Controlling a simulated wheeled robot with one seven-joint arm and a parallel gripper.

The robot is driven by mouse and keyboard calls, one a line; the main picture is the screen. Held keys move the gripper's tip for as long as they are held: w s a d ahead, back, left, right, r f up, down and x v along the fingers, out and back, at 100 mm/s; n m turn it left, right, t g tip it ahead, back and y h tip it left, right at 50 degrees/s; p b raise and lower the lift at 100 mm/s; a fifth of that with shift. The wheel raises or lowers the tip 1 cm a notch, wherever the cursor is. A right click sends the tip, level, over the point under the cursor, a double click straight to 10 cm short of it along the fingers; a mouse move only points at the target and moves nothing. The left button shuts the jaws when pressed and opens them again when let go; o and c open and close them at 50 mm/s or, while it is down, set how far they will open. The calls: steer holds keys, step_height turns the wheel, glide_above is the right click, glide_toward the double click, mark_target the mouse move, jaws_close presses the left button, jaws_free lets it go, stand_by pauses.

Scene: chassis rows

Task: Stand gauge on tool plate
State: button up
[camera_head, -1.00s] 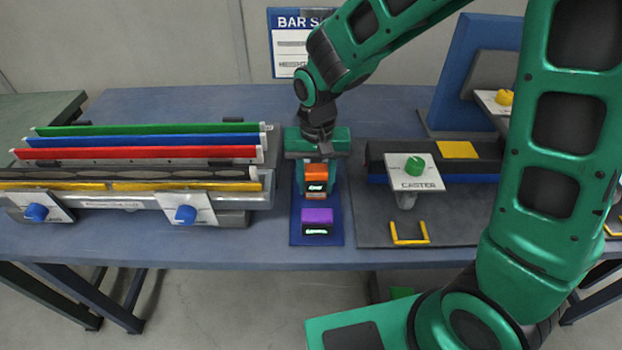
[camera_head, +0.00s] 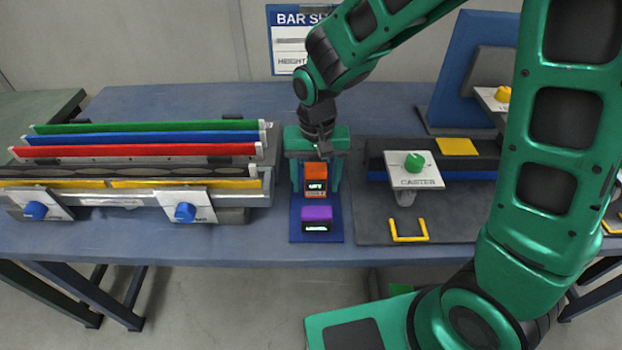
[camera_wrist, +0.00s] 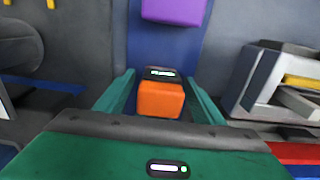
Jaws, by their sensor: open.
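An orange gauge (camera_head: 315,172) with a small lit display stands upright on the rear part of the blue tool plate (camera_head: 296,228). A purple gauge (camera_head: 317,214), also with a lit display, sits in front of it on the same plate. My gripper (camera_head: 315,188) is open, with one finger on each side of the orange gauge. In the wrist view the orange gauge (camera_wrist: 160,100) lies between the spread fingers (camera_wrist: 160,92), with a gap on both sides. The purple gauge (camera_wrist: 173,10) is cut off at the top there.
A rack with green, blue, red and yellow bars (camera_head: 140,150) stands left of the plate. A dark fixture with a white CASTER card (camera_head: 414,178) and a yellow bracket (camera_head: 409,236) is close on the right. The table's front edge runs just before the plate.

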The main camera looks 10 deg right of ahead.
step_height(320, 180, up, 11)
steer(key=shift+w+f, duration=0.1)
steer(key=shift+f, duration=0.05)
stand_by(0.4)
